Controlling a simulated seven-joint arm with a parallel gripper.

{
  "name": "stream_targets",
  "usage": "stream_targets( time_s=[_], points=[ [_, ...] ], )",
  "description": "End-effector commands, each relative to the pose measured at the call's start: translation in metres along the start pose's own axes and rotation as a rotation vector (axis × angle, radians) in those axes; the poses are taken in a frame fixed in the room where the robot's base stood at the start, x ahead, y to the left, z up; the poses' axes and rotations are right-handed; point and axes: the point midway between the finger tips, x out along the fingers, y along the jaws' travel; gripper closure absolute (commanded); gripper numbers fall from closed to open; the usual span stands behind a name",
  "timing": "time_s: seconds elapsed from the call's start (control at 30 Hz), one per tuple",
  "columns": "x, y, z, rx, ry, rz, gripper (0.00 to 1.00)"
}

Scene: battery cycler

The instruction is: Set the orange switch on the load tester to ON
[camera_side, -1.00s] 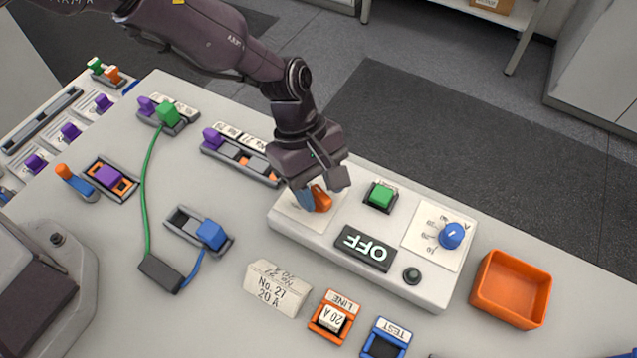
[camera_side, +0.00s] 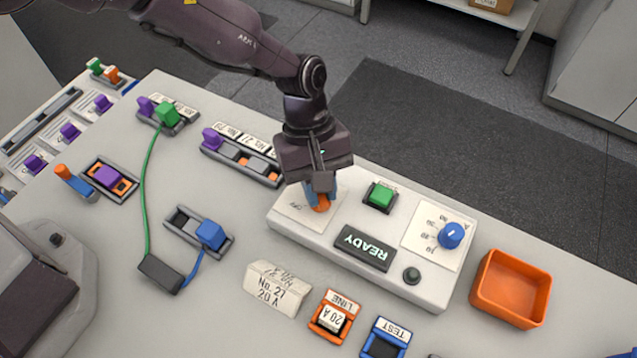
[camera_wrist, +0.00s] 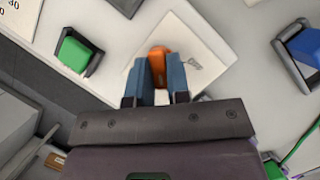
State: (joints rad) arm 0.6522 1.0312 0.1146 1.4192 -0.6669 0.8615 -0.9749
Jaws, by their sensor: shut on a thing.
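The load tester (camera_side: 392,276) is a pale box on the bench. Its orange switch (camera_side: 321,206) sits on a white label plate at the left end and also shows in the wrist view (camera_wrist: 158,55). My gripper (camera_side: 319,192) is shut on the orange switch, with its blue fingertips on either side of it; it also shows in the wrist view (camera_wrist: 161,80). Part of the switch is hidden by the fingers. The tester's display (camera_side: 365,247) reads READY. An OFF marking shows on the label plate beside the switch.
A green button (camera_side: 380,196), a blue dial (camera_side: 451,235) and a dark round knob (camera_side: 412,275) are on the tester. An orange bin (camera_side: 511,289) stands to its right. A No. 27 20 A block (camera_side: 277,289) and small orange and blue holders lie in front.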

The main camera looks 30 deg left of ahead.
Motion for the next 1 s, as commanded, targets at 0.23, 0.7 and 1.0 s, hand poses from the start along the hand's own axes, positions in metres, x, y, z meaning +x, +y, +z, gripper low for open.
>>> stream_targets(
  time_s=[0.23,0.7,1.0],
  points=[
    [-0.001,0.0,0.0,0.016,0.001,-0.005,1.0],
    [-0.002,0.0,0.0,0.012,0.001,-0.003,0.57],
    [-0.051,0.001,-0.001,0.012,0.002,0.001,0.57]
  ],
)
